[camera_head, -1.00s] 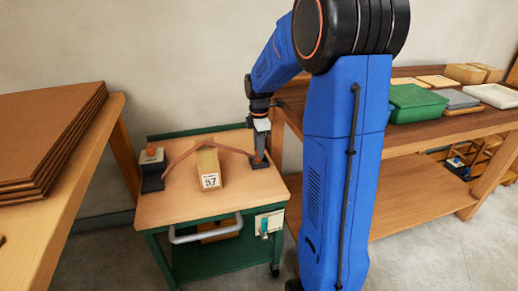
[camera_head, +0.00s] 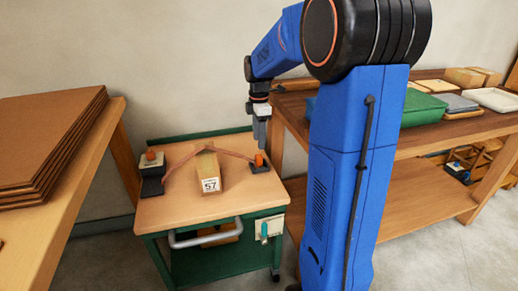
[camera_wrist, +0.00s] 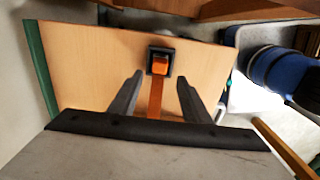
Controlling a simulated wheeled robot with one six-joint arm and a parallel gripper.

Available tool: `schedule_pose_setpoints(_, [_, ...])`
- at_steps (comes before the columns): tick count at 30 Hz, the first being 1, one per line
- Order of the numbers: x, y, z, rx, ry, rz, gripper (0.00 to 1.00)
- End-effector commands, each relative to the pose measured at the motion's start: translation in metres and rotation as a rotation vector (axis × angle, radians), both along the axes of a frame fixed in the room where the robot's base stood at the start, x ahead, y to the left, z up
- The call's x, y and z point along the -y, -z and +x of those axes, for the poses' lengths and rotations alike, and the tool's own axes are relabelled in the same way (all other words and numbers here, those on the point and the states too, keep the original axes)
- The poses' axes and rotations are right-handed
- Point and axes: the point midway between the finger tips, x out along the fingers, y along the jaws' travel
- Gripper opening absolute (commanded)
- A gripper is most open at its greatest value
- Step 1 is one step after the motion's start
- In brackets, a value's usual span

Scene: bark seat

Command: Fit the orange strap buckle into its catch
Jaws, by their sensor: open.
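The orange buckle (camera_head: 260,160) sits in a dark catch (camera_head: 257,169) at the right side of the cart top. In the wrist view the orange buckle (camera_wrist: 160,65) is inside the square black catch (camera_wrist: 151,53), with the strap (camera_wrist: 155,98) running from it toward me. In the head view the strap (camera_head: 231,152) passes over a wooden block (camera_head: 207,173) marked 57 to a dark holder (camera_head: 152,184) at the left. My gripper (camera_head: 261,139) is raised above the buckle.
The green cart (camera_head: 215,206) has a front handle (camera_head: 205,236) and a wooden top with bare room in front. Stacked brown boards (camera_head: 50,137) lie on a bench at the left. A workbench (camera_head: 440,138) with trays and boxes stands at the right.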

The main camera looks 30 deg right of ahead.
Motion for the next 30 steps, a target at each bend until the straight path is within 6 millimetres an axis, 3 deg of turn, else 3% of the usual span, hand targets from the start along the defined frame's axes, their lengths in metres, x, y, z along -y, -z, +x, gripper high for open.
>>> schedule_pose_setpoints(6, [0.0, -0.035, 0.0, 0.002, 0.0, -0.001, 0.43])
schedule_pose_setpoints(16, [-0.009, -0.057, -0.011, 0.013, 0.039, -0.004, 0.43])
schedule_pose_setpoints(20, [-0.03, -0.066, -0.036, 0.047, 0.139, -0.009, 0.43])
schedule_pose_setpoints(30, [-0.088, -0.076, -0.124, 0.167, 0.5, 0.013, 0.43])
